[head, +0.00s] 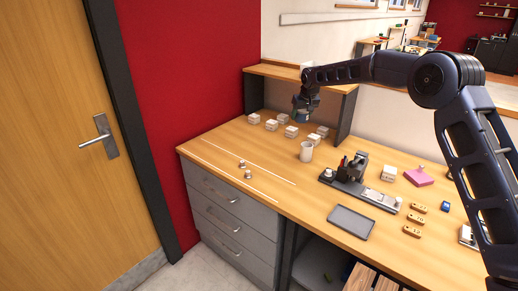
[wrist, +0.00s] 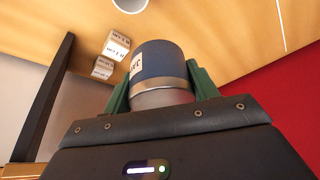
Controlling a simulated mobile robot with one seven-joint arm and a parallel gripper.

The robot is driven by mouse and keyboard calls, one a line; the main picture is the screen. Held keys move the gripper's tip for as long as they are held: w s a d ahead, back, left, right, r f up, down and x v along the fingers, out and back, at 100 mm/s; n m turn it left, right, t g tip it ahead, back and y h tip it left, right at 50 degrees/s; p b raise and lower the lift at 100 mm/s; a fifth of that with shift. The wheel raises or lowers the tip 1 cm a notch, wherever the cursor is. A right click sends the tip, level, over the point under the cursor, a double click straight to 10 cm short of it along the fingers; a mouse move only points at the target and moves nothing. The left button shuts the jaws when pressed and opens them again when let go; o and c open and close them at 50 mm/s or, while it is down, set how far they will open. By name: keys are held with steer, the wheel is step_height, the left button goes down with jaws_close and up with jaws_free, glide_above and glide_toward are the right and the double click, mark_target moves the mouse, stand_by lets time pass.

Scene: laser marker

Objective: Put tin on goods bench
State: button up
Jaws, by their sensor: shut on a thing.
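The tin (wrist: 158,62) is a blue cylinder with a silver band and a partly visible white label. My gripper (wrist: 160,84) is shut on it, with a green finger on each side. In the head view my gripper (head: 306,104) holds the tin (head: 302,116) above the far part of a wooden bench (head: 225,150), in front of a raised wooden shelf (head: 275,70). The tin hangs over the area with the small white boxes and appears clear of the top. Its exact height is hard to tell. No label names this bench as the goods bench.
Several small white boxes (head: 291,131) stand below the tin. A white mug (head: 306,151), a black device (head: 345,171), a pink block (head: 419,176) and a grey tray (head: 351,222) lie nearer. A red wall (head: 185,90) bounds the left. The bench's left front is mostly bare.

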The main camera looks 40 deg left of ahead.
steer(key=s+a+n, duration=0.3)
steer(key=s+a, duration=0.6)
steer(key=s, duration=0.2)
glide_toward(267, 158)
steer(key=shift+g+y, duration=0.3)
steer(key=shift+g, duration=0.1)
steer(key=x, duration=0.6)
steer(key=shift+w+d, duration=0.3)
steer(key=shift+w, duration=0.05)
steer(key=shift+f, duration=0.15)
steer(key=o, duration=1.1)
steer(key=shift+c, duration=0.2)
steer(key=v, duration=1.2)
steer(key=shift+r, duration=0.2)
